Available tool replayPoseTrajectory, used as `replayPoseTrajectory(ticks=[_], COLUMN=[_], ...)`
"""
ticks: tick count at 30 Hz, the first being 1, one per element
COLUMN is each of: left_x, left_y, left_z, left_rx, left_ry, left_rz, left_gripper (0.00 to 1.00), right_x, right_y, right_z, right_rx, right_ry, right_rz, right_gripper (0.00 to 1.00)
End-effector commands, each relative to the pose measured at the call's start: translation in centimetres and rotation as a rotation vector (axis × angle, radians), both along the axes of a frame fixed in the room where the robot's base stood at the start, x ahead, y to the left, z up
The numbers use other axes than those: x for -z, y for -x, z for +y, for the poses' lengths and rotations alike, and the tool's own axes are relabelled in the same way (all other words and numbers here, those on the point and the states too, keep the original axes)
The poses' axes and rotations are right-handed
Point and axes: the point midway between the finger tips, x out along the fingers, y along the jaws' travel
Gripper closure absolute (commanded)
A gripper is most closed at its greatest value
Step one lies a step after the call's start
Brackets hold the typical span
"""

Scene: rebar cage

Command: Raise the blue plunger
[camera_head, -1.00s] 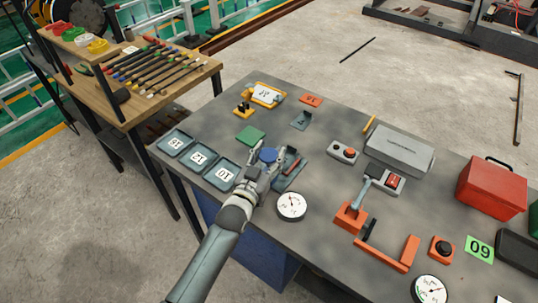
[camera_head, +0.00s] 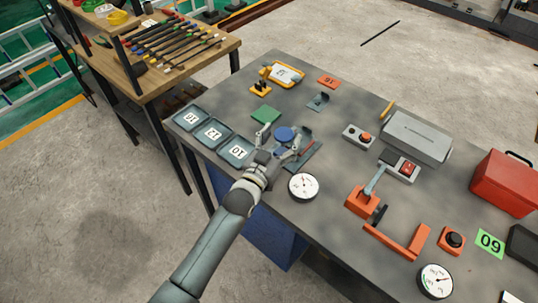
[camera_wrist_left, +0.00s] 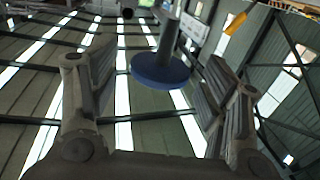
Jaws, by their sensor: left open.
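The blue plunger (camera_head: 284,134) shows as a round blue disc near the left part of the grey table, beside a dark plate with a red-handled part (camera_head: 306,150). My left gripper (camera_head: 281,143) is open, with one finger on each side of the disc; no contact shows. In the left wrist view the plunger's blue disc (camera_wrist_left: 160,71) and its grey stem sit between the spread fingers of my left gripper (camera_wrist_left: 155,92), apart from both. The plunger's base is hidden by the gripper. My right gripper is not in view.
Numbered trays (camera_head: 213,132) lie left of the gripper and a green block (camera_head: 265,114) lies just behind it. A round white gauge (camera_head: 303,186) is close on the right. An orange lever device (camera_head: 362,202) and a grey box (camera_head: 416,138) stand farther right.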

Motion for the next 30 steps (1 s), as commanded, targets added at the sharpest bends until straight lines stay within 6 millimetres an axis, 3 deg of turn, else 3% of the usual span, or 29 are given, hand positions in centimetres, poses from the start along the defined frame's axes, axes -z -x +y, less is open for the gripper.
replayPoseTrajectory(ticks=[9,15,30], left_x=[0.1,0.0,-0.1], left_y=[5.8,8.1,9.0], left_z=[2.5,3.5,3.8], left_rx=[0.001,0.000,0.000], left_ry=[-0.001,-0.001,0.000], left_rz=[0.001,0.000,-0.002], left_gripper=[0.30,0.30,0.30], right_x=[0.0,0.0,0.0], right_y=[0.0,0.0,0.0], right_z=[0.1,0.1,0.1], right_rx=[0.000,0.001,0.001], right_ry=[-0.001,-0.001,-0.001], right_rz=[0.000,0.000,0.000], right_gripper=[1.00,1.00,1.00])
